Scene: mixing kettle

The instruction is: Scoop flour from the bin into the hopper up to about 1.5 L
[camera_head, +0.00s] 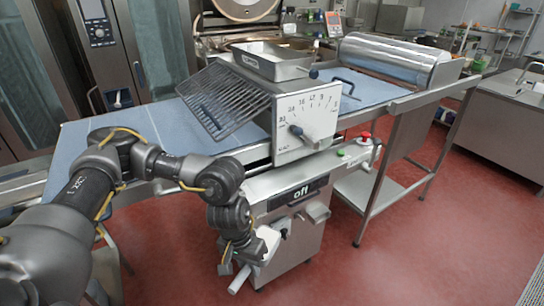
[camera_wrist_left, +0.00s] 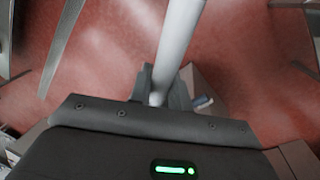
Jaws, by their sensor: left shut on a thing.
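My left gripper (camera_head: 240,264) is low in front of the machine's base. It is shut on a pale, smooth rod (camera_head: 239,280), whose lower end sticks out below the fingers. In the left wrist view the rod (camera_wrist_left: 180,45) runs up from between the fingers (camera_wrist_left: 165,90) over the red floor. I cannot tell what the rod belongs to. A steel, open-topped tray (camera_head: 276,62) sits on top of the sheeter-like machine; I cannot tell whether it is the hopper. I see no flour and cannot make out a bin or scoop head. My right gripper is not in view.
The machine (camera_head: 303,118) has a dial, a wire guard (camera_head: 222,100), blue belts (camera_head: 370,88) and a base panel reading "off" (camera_head: 301,192). A red button (camera_head: 366,135) is at its right. Red floor (camera_head: 440,230) is clear at right.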

